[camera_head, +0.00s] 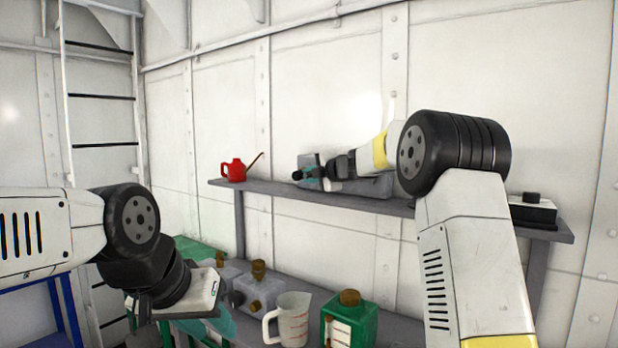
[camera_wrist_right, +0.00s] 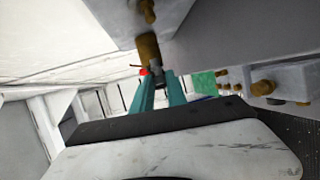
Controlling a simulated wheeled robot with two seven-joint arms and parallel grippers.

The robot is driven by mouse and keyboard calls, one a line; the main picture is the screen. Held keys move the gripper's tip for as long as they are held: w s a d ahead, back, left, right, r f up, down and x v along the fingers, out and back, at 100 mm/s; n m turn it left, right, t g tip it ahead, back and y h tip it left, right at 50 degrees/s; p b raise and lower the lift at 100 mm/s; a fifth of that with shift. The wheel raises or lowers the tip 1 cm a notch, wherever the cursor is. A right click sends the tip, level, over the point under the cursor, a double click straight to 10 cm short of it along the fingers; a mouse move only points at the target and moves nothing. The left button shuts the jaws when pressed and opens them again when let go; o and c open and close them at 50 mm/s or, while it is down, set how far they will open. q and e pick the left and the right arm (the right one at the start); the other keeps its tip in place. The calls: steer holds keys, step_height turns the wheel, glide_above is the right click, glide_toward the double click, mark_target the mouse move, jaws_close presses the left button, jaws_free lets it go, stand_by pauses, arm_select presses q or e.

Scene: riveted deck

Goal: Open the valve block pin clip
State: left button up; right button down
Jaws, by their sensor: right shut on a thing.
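The grey valve block (camera_head: 375,187) lies on the upper shelf, partly hidden behind my right gripper and wrist. My right gripper (camera_head: 304,174) is at the block's left end. In the right wrist view the block's grey side (camera_wrist_right: 240,35) fills the upper right. There my teal fingers (camera_wrist_right: 156,78) are closed on a small grey piece, the pin clip (camera_wrist_right: 156,72), just below a brass fitting (camera_wrist_right: 148,46). The fingers hide part of the clip. My left gripper (camera_head: 222,325) hangs low at the left, away from the block; its finger gap is not clear.
A red oil can (camera_head: 233,171) stands on the upper shelf's left end (camera_head: 275,191). A black box (camera_head: 533,212) stands at its right. Below are a measuring jug (camera_head: 290,318), a green bottle (camera_head: 349,320) and another grey block with brass fittings (camera_head: 262,288).

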steer(key=shift+a+r+n+g+h, duration=0.1)
steer(key=shift+a+n+g+h, duration=0.25)
steer(key=shift+g+h, duration=0.4)
steer(key=shift+d, duration=0.15)
steer(key=shift+g, duration=0.25)
steer(key=c, duration=1.3)
jaws_free()
steer(key=shift+c, duration=0.2)
steer(key=shift+d, duration=0.1)
steer(key=shift+r, duration=0.1)
steer(key=v, duration=0.7)
steer(key=shift+s+r, duration=0.15)
steer(key=shift+s, duration=0.15)
steer(key=shift+d, duration=0.1)
